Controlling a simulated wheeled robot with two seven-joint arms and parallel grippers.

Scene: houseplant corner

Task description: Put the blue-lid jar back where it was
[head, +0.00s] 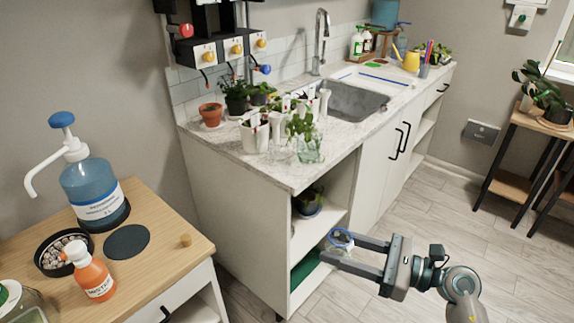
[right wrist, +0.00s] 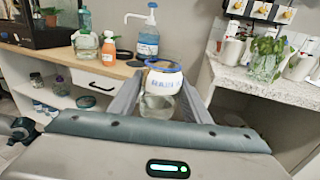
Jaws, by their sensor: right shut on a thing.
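The blue-lid jar (right wrist: 164,81) is held between the fingers of my right gripper (right wrist: 160,95). It is clear, with a white label with blue print and a blue rim at the top. In the head view the jar (head: 342,240) shows small between the fingertips of the right gripper (head: 333,249), in front of the open shelves of the white sink counter. It looks roughly upright. My left gripper is in neither view.
A wooden-topped cabinet (head: 165,262) at left bears a blue pump bottle (head: 92,190), an orange spray bottle (head: 91,274), a dark round pad (head: 127,242) and a dark bowl (head: 62,254). Its lower shelf (right wrist: 75,112) holds several jars. Plants crowd the counter's near end (head: 300,178).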

